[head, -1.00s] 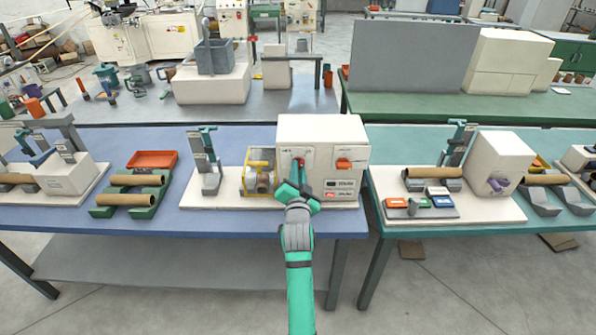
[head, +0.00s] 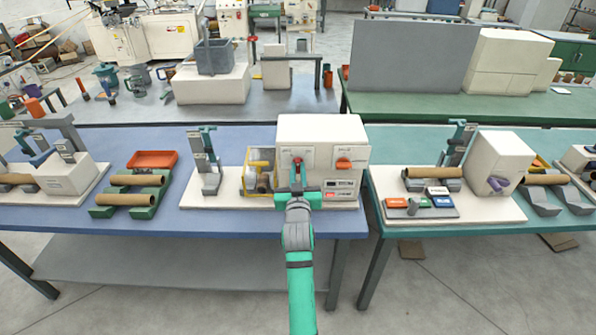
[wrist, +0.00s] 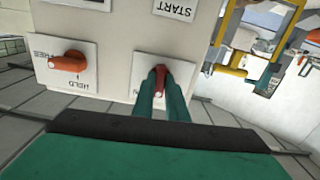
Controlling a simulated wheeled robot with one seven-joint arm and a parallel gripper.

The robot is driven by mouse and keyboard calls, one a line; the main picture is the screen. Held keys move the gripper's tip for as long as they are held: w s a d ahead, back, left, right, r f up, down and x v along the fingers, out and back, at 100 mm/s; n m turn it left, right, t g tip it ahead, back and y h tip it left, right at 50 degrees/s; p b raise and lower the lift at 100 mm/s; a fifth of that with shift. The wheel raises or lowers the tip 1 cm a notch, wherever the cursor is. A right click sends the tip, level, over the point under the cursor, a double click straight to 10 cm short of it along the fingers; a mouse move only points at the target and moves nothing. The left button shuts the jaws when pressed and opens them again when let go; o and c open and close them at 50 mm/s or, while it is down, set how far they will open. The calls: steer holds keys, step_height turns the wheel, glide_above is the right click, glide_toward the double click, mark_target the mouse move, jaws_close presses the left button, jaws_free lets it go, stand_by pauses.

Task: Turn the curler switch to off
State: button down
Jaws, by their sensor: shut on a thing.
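The cream machine box (head: 320,128) stands on the blue table, with a red switch handle (head: 297,161) on the left of its front panel. My gripper (head: 298,180) is in front of that handle. In the wrist view, my green fingers (wrist: 162,95) are shut on the red handle (wrist: 160,78), one on each side, over its white label plate (wrist: 184,68). The fingers hide much of the handle and its plate, so I cannot read its markings.
An orange knob (head: 343,163) sits right of the handle; its plate reads "HELD" in the wrist view (wrist: 70,62). Small display panels (head: 340,184) are below it. A yellow-framed unit (head: 259,171) stands close on the left. The blue table (head: 150,228) is clear in front.

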steer(key=n, duration=0.3)
steer(key=shift+n, duration=2.1)
steer(key=c, duration=1.8)
jaws_free()
steer(key=shift+o, duration=0.2)
steer(key=shift+s, duration=0.1)
steer(key=s, duration=1)
steer(key=shift+s, duration=0.35)
steer(key=shift+f, duration=0.1)
